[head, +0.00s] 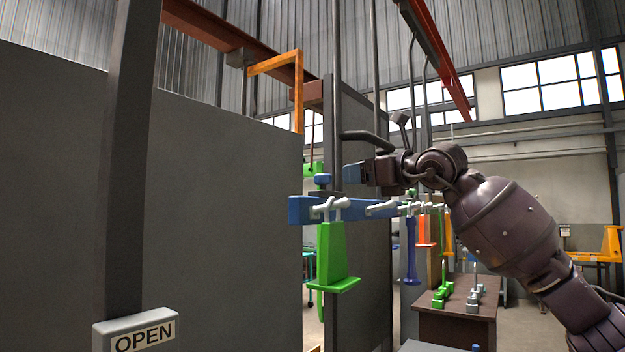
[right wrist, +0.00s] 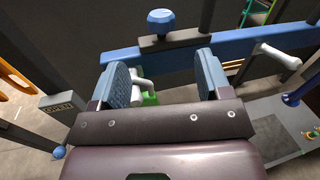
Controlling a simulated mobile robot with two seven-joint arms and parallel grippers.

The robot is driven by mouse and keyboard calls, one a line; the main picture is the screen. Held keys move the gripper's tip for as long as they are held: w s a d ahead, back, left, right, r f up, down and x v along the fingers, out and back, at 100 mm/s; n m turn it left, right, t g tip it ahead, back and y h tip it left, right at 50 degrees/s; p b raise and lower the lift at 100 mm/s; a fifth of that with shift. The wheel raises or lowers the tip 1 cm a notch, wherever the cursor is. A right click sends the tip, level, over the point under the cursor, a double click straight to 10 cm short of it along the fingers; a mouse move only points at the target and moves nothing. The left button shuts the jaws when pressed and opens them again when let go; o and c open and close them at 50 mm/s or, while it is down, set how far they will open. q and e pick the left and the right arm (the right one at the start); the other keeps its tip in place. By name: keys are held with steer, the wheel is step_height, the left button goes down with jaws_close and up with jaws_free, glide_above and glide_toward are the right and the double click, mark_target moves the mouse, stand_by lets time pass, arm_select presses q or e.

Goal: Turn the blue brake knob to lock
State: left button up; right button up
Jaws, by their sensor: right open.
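The blue brake knob (head: 323,180) stands upright on the left end of a blue bar (head: 301,211) in the head view. In the right wrist view the knob (right wrist: 161,22) sits on a dark mount on the bar, beyond the fingertips. My right gripper (head: 354,174) is just right of the knob and slightly above the bar in the head view. In the right wrist view the gripper (right wrist: 163,70) is open, with its two blue pads apart and the knob not between them. The left gripper is not in view.
Pale hooks (head: 341,204) line the bar, and a green fork frame (head: 333,250) hangs below. A grey panel (head: 220,200) fills the left. An OPEN sign (head: 143,334) is at lower left. A brown table (head: 458,320) holds green and grey pieces.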

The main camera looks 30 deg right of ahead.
mark_target(330, 178)
steer(key=w, duration=0.3)
steer(key=w+a+p, duration=0.1)
steer(key=w, duration=0.2)
steer(key=w+p, duration=0.1)
steer(key=w, duration=0.2)
steer(key=shift+w+a, duration=0.2)
steer(key=shift+a, duration=0.05)
steer(key=shift+w+f, duration=0.1)
steer(key=shift+w, duration=0.5)
steer(key=shift+c, duration=0.5)
steer(key=c, duration=0.8)
